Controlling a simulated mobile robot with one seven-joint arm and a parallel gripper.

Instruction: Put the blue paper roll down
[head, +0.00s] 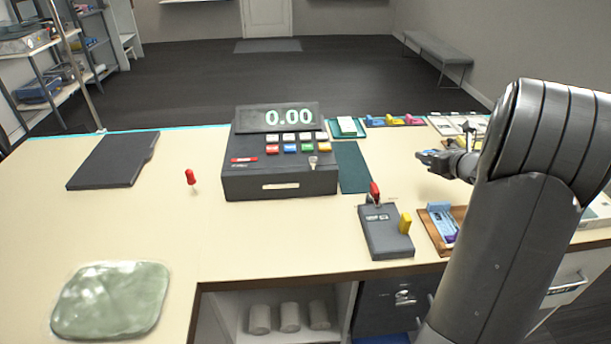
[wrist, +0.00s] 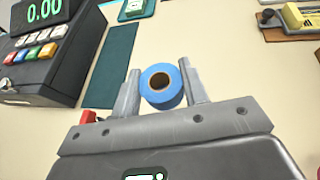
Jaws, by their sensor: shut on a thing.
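The blue paper roll (wrist: 161,88) is between the two fingers of my gripper (wrist: 160,70) in the wrist view, its dark hollow core facing the camera. The fingers are shut on its left and right sides. In the head view my gripper (head: 447,162) is over the right part of the counter, right of the cash register. The roll shows there only as a small blue patch (head: 424,154) at the fingertips. I cannot tell how high the roll is above the counter.
The cash register (head: 280,183) and a dark green mat (head: 352,168) stand left of my gripper. A grey card device (head: 386,240) and a wooden tray (head: 431,231) are nearer. Small trays line the back edge. The cream counter (head: 225,225) is bare left of the device.

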